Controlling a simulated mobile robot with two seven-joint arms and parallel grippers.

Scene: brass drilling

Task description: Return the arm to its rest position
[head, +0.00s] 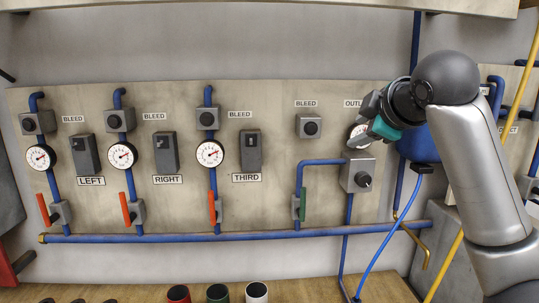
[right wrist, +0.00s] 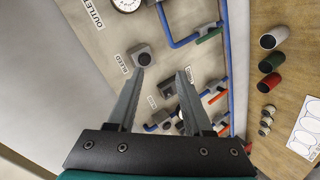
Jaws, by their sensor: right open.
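My right arm comes in from the right of the head view. Its gripper (head: 366,118) is in front of the upper right of the panel, partly covering the outlet gauge (head: 358,138). In the right wrist view the gripper (right wrist: 163,73) has its two fingers apart with nothing held between them. A bleed knob (right wrist: 141,57) shows near the left fingertip, but I cannot tell how far away it is. My left gripper is not in view.
The panel (head: 260,270) wall carries blue pipes (head: 240,237), several gauges, red handles (head: 130,209) and a green handle (head: 302,204). A square box with a knob (head: 358,174) is below my gripper. Red, green and white cylinders (head: 218,293) stand on the wooden bench (head: 310,291).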

